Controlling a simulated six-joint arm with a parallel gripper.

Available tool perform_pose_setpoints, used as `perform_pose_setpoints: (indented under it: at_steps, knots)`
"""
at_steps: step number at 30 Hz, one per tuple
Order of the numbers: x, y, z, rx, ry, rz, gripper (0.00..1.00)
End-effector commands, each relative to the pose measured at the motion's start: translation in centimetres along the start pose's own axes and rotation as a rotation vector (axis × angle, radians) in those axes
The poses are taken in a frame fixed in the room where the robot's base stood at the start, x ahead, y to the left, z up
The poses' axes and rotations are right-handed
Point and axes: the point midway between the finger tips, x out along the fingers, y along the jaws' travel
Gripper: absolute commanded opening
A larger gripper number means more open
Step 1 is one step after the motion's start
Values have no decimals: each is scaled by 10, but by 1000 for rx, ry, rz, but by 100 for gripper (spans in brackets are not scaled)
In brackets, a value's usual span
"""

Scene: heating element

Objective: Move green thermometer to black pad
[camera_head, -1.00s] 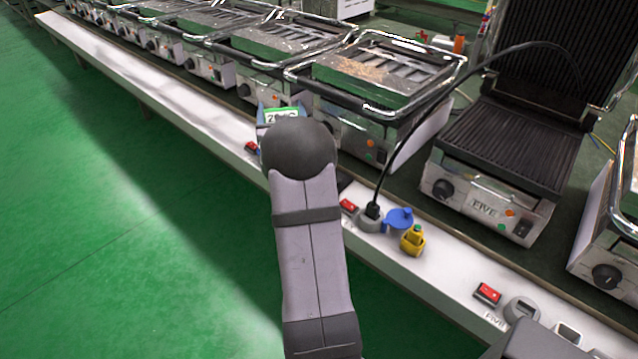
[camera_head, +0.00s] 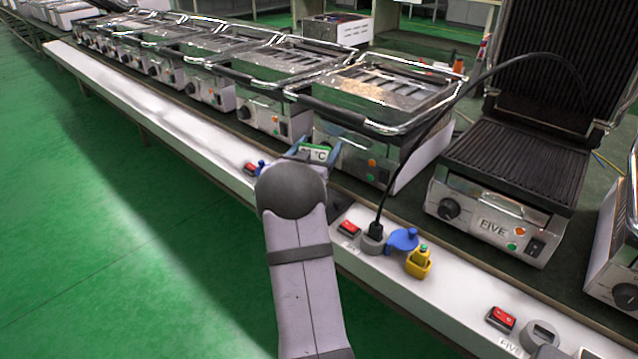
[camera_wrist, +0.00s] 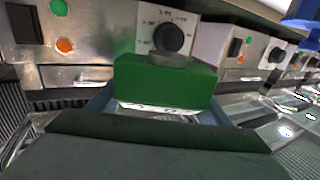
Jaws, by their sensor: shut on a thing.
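The green thermometer (camera_head: 318,151) with a white °C display shows just beyond my arm's round joint in the camera_head view. My gripper (camera_head: 316,150) is shut on it, with bluish fingers at both sides. In the camera_wrist view the green thermometer (camera_wrist: 165,82) sits between my gripper's fingers (camera_wrist: 162,100), with part of its white display visible at its lower edge. The open grill at the right has a black ribbed lower plate (camera_head: 515,155); no separate black pad can be made out for certain.
A row of grills (camera_head: 390,90) with chrome handles stands behind the white ledge (camera_head: 375,270). On the ledge are a red switch (camera_head: 349,228), a black cable, a blue cap (camera_head: 402,240) and a yellow plug (camera_head: 418,262). Green floor lies at the left.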

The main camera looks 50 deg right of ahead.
Motion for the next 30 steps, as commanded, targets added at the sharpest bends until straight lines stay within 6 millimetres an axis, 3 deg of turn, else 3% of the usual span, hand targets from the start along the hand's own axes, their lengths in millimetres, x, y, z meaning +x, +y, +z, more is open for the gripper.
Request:
perform_pose_setpoints:
  at_steps: [3,7,17,25,30]
  knots:
    - [0,0,24,-2,-3,0,42]
    - [0,0,40,-1,-1,0,42]
    - [0,0,50,0,1,-1,42]
    - [0,0,80,-1,-1,0,42]
    - [0,0,85,2,2,0,42]
